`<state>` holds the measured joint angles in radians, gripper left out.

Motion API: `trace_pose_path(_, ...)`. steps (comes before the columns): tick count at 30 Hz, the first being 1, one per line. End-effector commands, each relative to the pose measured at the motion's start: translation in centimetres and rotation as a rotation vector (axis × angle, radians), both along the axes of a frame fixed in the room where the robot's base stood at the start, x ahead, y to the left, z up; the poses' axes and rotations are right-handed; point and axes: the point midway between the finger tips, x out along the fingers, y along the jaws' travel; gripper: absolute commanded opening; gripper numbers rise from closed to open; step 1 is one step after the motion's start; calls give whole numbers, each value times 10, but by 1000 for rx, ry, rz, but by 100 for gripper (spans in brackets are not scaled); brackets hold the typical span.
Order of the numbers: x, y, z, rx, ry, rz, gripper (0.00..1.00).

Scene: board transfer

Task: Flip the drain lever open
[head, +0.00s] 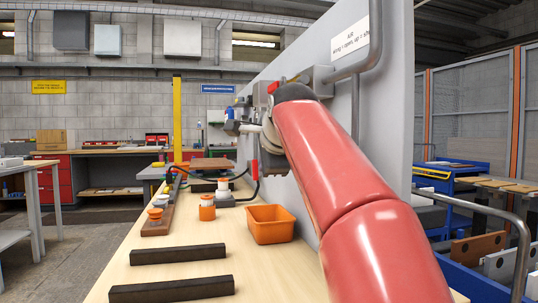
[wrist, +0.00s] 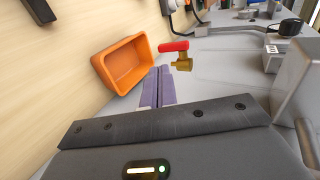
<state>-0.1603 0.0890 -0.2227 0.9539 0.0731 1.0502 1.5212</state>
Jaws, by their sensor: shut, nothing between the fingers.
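The drain lever (wrist: 174,46) is a short red handle on top of a small brass valve (wrist: 182,62) in the wrist view, at the grey panel. The handle lies roughly across the picture. My gripper (wrist: 163,70) shows as two purple-grey fingers pressed together, empty, pointing at the valve. The fingertips appear just below and left of the brass body, with a visible gap; I cannot tell the depth between them. In the head view my red arm reaches forward along the panel, and I cannot pick out this valve there.
An orange bin (head: 270,225) stands on the wooden bench by the panel; it also shows left of the fingers in the wrist view (wrist: 108,78). Dark bars (head: 178,254) lie on the near bench. The grey panel (head: 396,110) rises along the right, with pipes and fittings.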

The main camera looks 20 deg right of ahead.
Motion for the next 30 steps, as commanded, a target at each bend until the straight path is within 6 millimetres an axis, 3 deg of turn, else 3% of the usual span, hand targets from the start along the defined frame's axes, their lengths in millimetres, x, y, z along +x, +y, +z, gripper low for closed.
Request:
trace_pose_path(6, 39, 0, -17, -1, 2, -2, 0)
trace_pose_path(12, 58, 0, -21, -1, 0, 0, 0)
trace_pose_path(25, 62, 0, -23, -1, -2, 0, 0)
trace_pose_path(30, 66, 0, -33, -1, -59, 0, 0)
